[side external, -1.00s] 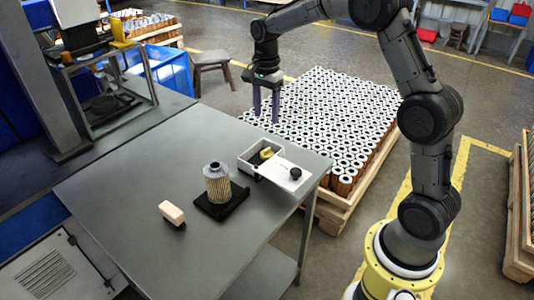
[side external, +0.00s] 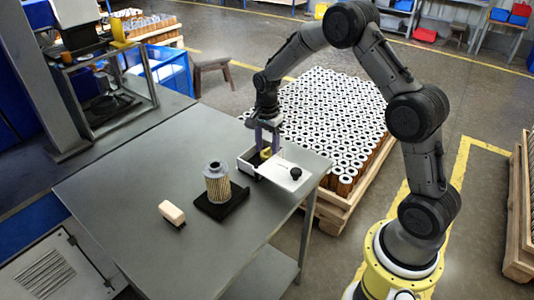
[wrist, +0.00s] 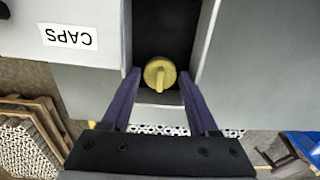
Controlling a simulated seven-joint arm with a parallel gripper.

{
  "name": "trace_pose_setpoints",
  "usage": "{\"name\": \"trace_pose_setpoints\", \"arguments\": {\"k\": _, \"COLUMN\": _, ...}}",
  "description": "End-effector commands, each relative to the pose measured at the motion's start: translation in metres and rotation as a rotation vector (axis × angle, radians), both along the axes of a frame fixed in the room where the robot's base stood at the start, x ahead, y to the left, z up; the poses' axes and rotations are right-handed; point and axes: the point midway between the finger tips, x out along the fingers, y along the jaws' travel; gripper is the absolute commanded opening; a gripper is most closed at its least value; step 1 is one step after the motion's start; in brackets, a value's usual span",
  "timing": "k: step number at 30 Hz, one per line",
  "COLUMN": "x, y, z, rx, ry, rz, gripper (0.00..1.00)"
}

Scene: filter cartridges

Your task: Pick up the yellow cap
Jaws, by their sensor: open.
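The yellow cap (wrist: 160,74) lies in the dark open compartment of the white caps box; it also shows in the side view (side external: 266,153). It is round with a raised ridge across its top. The caps box (side external: 283,175) stands on the grey table near its right corner. My gripper (wrist: 158,78) is open, pointing down over the compartment. In the wrist view its two purple fingers lie on either side of the cap, with gaps between. I cannot tell how far the fingertips are above the cap. My gripper also shows in the side view (side external: 265,146).
A filter cartridge (side external: 217,183) stands on a black base (side external: 232,205) left of the box. A pale block (side external: 172,212) lies farther left on the table (side external: 130,200). The box walls border the fingers.

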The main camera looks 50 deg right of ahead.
Motion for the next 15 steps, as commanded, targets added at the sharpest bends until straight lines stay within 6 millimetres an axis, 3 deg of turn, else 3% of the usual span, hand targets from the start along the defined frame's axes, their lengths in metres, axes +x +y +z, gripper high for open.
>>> {"name": "trace_pose_setpoints", "arguments": {"k": 9, "x": 0.0001, "y": 0.0, "z": -0.0055, "rx": 0.0, "ry": -0.001, "rz": 0.0, "gripper": 0.61}}
{"name": "trace_pose_setpoints", "arguments": {"k": 15, "x": 0.0001, "y": 0.0, "z": -0.0052, "rx": 0.0, "ry": -0.001, "rz": 0.0, "gripper": 0.25}}
